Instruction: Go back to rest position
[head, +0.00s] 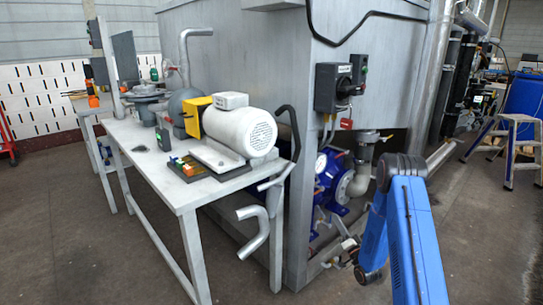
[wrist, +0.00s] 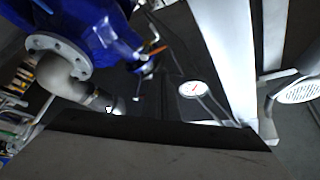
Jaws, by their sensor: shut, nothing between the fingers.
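My blue arm (head: 412,235) is folded in front of the blue pump at the lower right of the head view. Its forearm runs down beside the pump, and the gripper end is hard to make out there. In the wrist view a dark-edged grey shape along the bottom is my gripper (wrist: 155,131). It is shut and nothing shows held in it. The blue pump (head: 330,180) with its grey elbow pipe (head: 360,180) stands near the arm; the pump also shows at the upper left of the wrist view (wrist: 100,35). A white dial gauge (wrist: 193,89) is above the gripper in that view.
A grey workbench (head: 150,180) at left carries a white motor (head: 240,128) and coloured blocks (head: 188,165). A large grey tank (head: 260,60) stands behind. A blue step stool (head: 515,135) is at far right. Floor (head: 480,240) right of my arm is clear.

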